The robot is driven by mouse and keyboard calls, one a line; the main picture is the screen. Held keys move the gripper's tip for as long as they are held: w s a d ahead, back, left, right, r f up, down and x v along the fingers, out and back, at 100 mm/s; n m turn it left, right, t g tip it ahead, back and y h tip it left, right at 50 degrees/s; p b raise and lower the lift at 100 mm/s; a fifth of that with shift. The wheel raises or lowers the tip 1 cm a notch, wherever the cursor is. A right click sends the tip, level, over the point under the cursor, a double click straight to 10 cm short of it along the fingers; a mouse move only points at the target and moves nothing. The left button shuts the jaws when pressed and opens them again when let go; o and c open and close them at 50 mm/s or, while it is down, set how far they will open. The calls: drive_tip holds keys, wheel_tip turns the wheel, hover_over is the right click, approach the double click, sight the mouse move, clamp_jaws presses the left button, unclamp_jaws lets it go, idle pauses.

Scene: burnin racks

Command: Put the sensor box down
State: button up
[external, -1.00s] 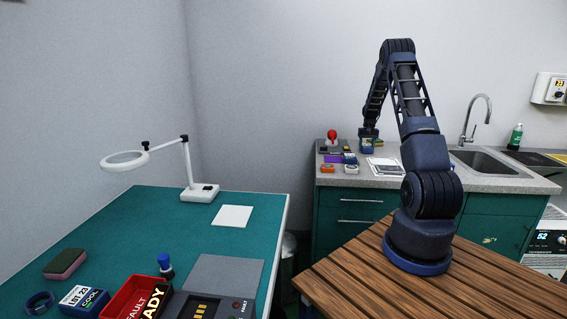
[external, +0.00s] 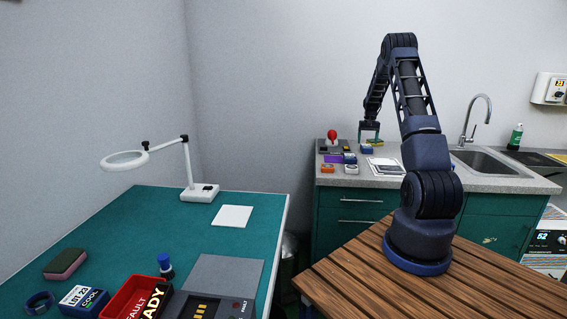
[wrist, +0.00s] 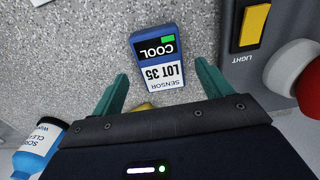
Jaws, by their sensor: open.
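The sensor box (wrist: 158,58) is a small blue box with a white label reading LOT 35 SENSOR, a dark COOL panel and a green patch. It lies label up on the speckled grey counter. In the external view the box (external: 366,149) is small, near the back of the counter. My gripper (wrist: 162,76) has its teal fingers spread wide, with the box ahead of and between their tips, not gripped. In the external view my gripper (external: 369,126) hangs above the box with a gap beneath.
Small orange (external: 327,169) and white-topped (external: 351,170) boxes and a paper sheet (external: 387,167) lie nearby. The sink (external: 485,162) is right.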

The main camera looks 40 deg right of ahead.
sight(367, 146)
wheel_tip(367, 146, up, 7)
drive_tip(key=a+r+n+t, duration=0.1)
drive_tip(key=a+r+n, duration=0.1)
drive_tip(key=a+r, duration=1.3)
drive_tip(key=s+a+r+n, duration=0.1)
drive_tip(key=s+a+r, duration=0.15)
drive_tip(key=a, duration=0.45)
drive_tip(key=s+a+r+t, duration=0.1)
drive_tip(key=s+a+r, duration=0.15)
drive_tip(key=a, duration=0.35)
drive_tip(key=s+a+r+n, duration=0.1)
drive_tip(key=s+a+r, duration=0.15)
drive_tip(key=a, duration=0.45)
drive_tip(key=s+a+r+n+t, duration=0.1)
drive_tip(key=s+a+n, duration=0.2)
drive_tip(key=s+a, duration=1.05)
drive_tip(key=s+a+f+n, duration=0.1)
drive_tip(key=s+a+f, duration=0.1)
drive_tip(key=s+a, duration=0.2)
drive_tip(key=s+a+f+n+t, duration=0.1)
drive_tip(key=s+a, duration=0.3)
drive_tip(key=s, duration=0.5)
drive_tip(key=shift+f+t, duration=0.3)
drive_tip(key=shift+f, duration=0.25)
